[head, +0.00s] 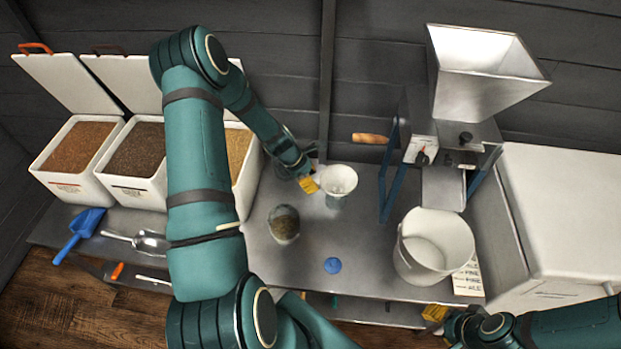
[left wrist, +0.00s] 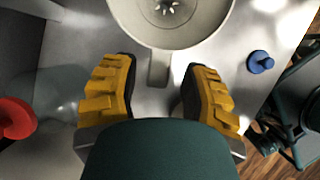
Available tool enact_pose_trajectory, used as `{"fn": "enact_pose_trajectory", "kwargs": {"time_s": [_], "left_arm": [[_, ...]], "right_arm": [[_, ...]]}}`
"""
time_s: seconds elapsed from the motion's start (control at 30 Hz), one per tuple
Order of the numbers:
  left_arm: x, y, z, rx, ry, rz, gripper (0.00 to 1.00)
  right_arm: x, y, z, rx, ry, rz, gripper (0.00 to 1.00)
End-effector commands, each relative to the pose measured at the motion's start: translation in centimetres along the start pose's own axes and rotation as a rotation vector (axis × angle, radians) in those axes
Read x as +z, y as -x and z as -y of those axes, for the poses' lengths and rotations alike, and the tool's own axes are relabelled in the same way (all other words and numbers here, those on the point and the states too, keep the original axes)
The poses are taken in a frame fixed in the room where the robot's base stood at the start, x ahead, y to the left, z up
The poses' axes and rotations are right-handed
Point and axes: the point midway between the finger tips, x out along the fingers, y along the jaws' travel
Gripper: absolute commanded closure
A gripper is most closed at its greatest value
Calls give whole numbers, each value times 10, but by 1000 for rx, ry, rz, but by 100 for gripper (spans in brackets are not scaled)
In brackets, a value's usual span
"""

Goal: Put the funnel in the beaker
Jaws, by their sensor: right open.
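The white funnel (head: 338,178) stands upright over the steel table's middle. A pale, glassy shape (head: 336,203) shows just below its rim; I cannot tell for sure whether it is the beaker with the funnel in it. In the left wrist view the funnel (left wrist: 170,30) is at the top, its handle tab (left wrist: 158,70) pointing toward me. My left gripper (head: 309,184) is beside the funnel on its left; its yellow fingers (left wrist: 157,95) are apart, with the tab's end between them and touching neither. My right gripper (head: 435,313) is open and empty at the table's front edge.
A glass jar of grain (head: 284,226) stands left of the funnel, and a blue knob-like piece (head: 332,265) in front. A white bucket (head: 425,255) and a mill (head: 460,150) are to the right. Grain bins (head: 100,190) and a blue scoop (head: 82,228) are left.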

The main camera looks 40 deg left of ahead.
Motion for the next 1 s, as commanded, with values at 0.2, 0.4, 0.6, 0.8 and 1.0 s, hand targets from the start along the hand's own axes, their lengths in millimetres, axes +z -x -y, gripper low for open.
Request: {"fn": "enact_pose_trajectory", "kwargs": {"time_s": [0.2, 0.4, 0.6, 0.8, 1.0], "left_arm": [[0, 0, 0, 0, 0, 0, 55], [0, 18, -1, 3, -1, 0, 55], [0, 58, -1, 5, -1, -1, 55], [1, 95, -1, 4, -1, 0, 55], [0, 116, 0, 1, 0, 0, 55]], "right_arm": [[0, 0, 0, 0, 0, 0, 53], [0, 0, 0, 0, 0, 0, 53], [0, 0, 0, 0, 0, 0, 53], [0, 0, 0, 0, 0, 0, 53], [0, 0, 0, 0, 0, 0, 53]]}}
